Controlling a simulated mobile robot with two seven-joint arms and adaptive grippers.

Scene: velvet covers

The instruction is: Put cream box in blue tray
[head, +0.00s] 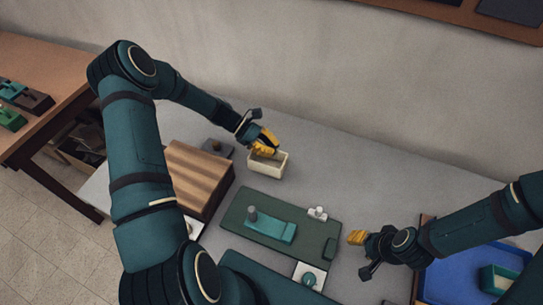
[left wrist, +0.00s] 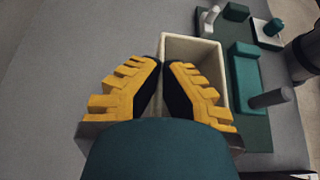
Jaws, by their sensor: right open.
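The cream box (head: 267,168) is an open, hollow box on the grey table, below my left gripper (head: 265,149). In the left wrist view my left gripper (left wrist: 162,64) has its yellow fingers close together, one on each side of the near-left wall of the cream box (left wrist: 221,75). They look shut on that wall; the contact itself is partly hidden. The blue tray (head: 450,277) lies at the lower right, partly behind my right arm. My right gripper (head: 357,238) is open and empty, above the table left of the tray.
A dark green mat (head: 238,217) with a teal piece and small fittings lies between the box and tray. A brown wooden block (head: 196,168) stands left of the box. The wall rises behind the table.

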